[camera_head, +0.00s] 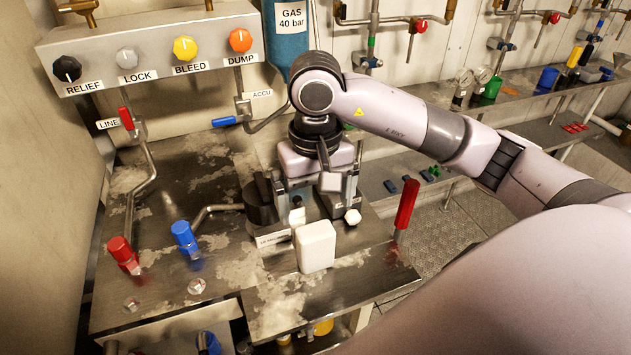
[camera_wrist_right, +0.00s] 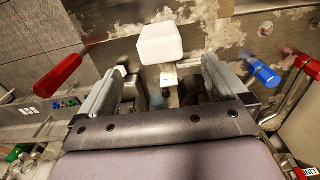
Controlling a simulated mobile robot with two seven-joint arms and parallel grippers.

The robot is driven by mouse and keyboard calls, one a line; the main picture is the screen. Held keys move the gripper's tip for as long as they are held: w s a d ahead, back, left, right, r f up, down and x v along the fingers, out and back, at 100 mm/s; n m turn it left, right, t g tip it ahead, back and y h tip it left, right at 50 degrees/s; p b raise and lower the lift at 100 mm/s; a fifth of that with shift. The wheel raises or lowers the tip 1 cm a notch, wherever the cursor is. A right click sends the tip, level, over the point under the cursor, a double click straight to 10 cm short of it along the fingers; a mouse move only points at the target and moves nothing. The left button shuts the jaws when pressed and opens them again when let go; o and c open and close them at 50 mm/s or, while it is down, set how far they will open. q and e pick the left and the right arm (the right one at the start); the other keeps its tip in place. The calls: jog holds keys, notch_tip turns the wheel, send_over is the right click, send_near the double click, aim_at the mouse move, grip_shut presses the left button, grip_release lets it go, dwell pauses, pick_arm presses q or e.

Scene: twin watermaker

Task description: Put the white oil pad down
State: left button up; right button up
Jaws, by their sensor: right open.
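The white oil pad (camera_head: 316,246) is a rounded white block on the worn metal bench top, near its front edge. In the right wrist view the pad (camera_wrist_right: 160,43) shows just beyond the fingertips, with no finger touching it as far as I can see. My right gripper (camera_head: 325,213) is open, just behind the pad in the head view. In the right wrist view the fingers (camera_wrist_right: 165,68) stand wide apart. Its fingers partly hide a dark round part on the bench. My left gripper is not in view.
A red handle (camera_head: 406,205) stands right of the pad. Blue (camera_head: 184,237) and red (camera_head: 122,252) valve knobs stand to the left. A small label plate (camera_head: 273,239) is close beside the pad. A control panel (camera_head: 150,50) rises behind. Bare bench lies left of the pad.

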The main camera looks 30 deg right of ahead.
jog(key=shift+r, duration=2.15)
